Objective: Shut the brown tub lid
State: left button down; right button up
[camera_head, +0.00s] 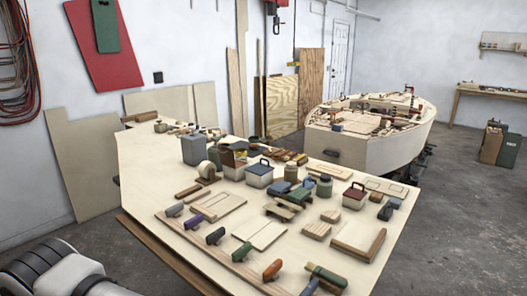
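Several small tubs stand on the plywood workbench (150,165). A tub with brown on its upper part (234,160) stands near the middle of the bench, left of a white tub with a dark lid and red handle (259,174). Whether its lid is up or down is too small to tell. A dark red-brown box with a handle (354,197) stands farther right; its top looks closed. I cannot tell for certain which one is the brown tub. Neither gripper shows. Only a white and black part of my own arm is at the lower left, apart from the tubs.
Several coloured-handled tools, such as an orange one (272,270), line the front edge. Flat wood pieces crowd the bench. A boat hull (400,150) stands behind on the right.

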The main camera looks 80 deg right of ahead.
aim_at(226, 156)
jog(key=i+l+z, duration=0.2)
jog(key=i+z, duration=0.2)
jog(key=i, duration=0.35)
jog(key=i+z, duration=0.4)
jog(key=i, duration=0.3)
